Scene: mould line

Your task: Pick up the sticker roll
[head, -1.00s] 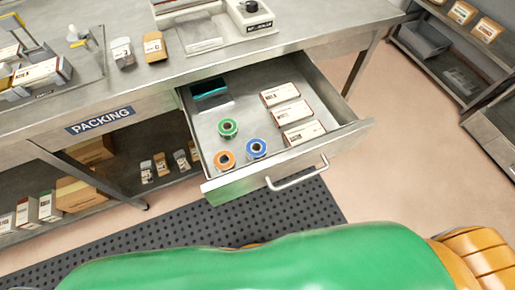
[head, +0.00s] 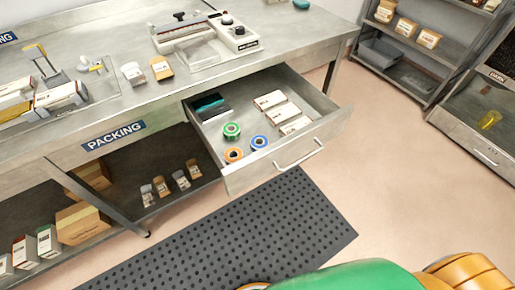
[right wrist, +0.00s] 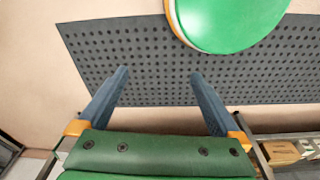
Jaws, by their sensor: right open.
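Three rolls lie in the open drawer (head: 240,178) of the packing bench in the head view: a green roll (head: 232,127), an orange roll (head: 234,154) and a blue roll (head: 259,139). They sit apart from each other in the drawer's front left part. I cannot tell which one is the sticker roll. My right gripper (right wrist: 159,76) shows in the right wrist view with its fingers spread and nothing between them, over the dark floor mat, away from the drawer. My left gripper is not in view.
White boxes (head: 269,100) and a dark teal item (head: 209,104) share the drawer. The drawer handle (head: 299,154) sticks out in front. A perforated black mat (head: 230,240) lies on the floor. A shelf rack (head: 400,75) stands at the right. The floor between is clear.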

